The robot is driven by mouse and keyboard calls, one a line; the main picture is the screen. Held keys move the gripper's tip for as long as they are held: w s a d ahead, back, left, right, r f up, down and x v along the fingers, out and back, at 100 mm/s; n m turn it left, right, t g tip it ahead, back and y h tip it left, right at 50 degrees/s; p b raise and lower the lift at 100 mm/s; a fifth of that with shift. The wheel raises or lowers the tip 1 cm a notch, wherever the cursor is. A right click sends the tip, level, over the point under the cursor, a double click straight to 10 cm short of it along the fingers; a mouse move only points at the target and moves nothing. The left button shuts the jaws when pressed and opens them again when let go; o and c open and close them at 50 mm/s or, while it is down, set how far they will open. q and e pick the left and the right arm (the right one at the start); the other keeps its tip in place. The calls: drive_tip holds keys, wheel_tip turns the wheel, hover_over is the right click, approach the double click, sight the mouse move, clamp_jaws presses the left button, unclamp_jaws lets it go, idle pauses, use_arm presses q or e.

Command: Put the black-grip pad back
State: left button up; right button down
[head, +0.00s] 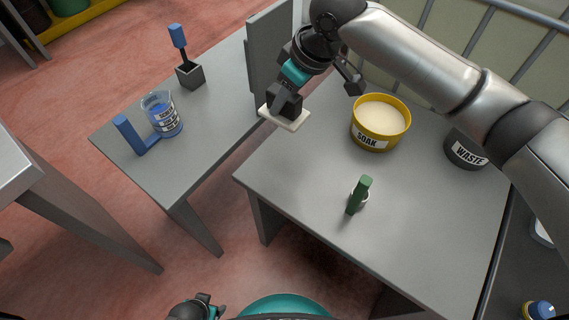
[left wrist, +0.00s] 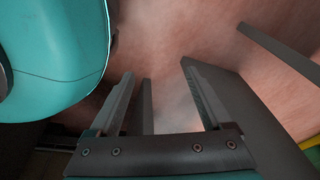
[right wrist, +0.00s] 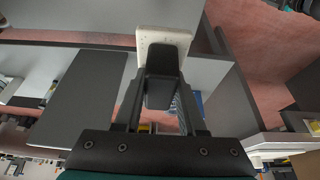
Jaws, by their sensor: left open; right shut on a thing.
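The black-grip pad, a cream-white slab with a black grip, is in my right gripper (head: 291,92). Its white pad (head: 284,118) hangs flat near the left back edge of the right table, beside the upright grey panel (head: 269,48). I cannot tell whether it touches the table. In the right wrist view, the fingers are shut on the black grip (right wrist: 160,90) and the white pad (right wrist: 163,37) lies beyond it. My left gripper (head: 197,308) is low at the bottom edge of the head view. In the left wrist view it is open and empty (left wrist: 160,88).
The right table (head: 300,190) holds a yellow SOAK tub (head: 368,135), a dark WASTE bin (head: 462,150) and a green-handled item (head: 358,194). The left table (head: 205,125) holds a beaker (head: 162,115), a blue-handled piece (head: 130,135) and a brush in a grey holder (head: 190,75).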

drive_tip(key=shift+f, duration=0.5)
wheel_tip(320, 180, down, 14)
drive_tip(key=b, duration=0.6)
drive_tip(key=shift+f+b, duration=0.3)
drive_tip(key=shift+f, duration=0.15)
drive_tip(key=shift+f+b, duration=0.7)
drive_tip(key=shift+f, duration=0.85)
drive_tip(key=shift+f+p, duration=0.25)
drive_tip(key=shift+p, duration=0.25)
use_arm(q)
drive_tip(key=w+d+r, duration=0.5)
drive_tip(key=w+r, duration=0.3)
drive_tip(key=r, duration=0.3)
drive_tip(key=shift+w+d+r+t+h, duration=0.2)
drive_tip(key=shift+w+t+h, duration=0.1)
drive_tip(key=shift+t, duration=0.1)
use_arm(e)
drive_tip(key=shift+f, duration=0.2)
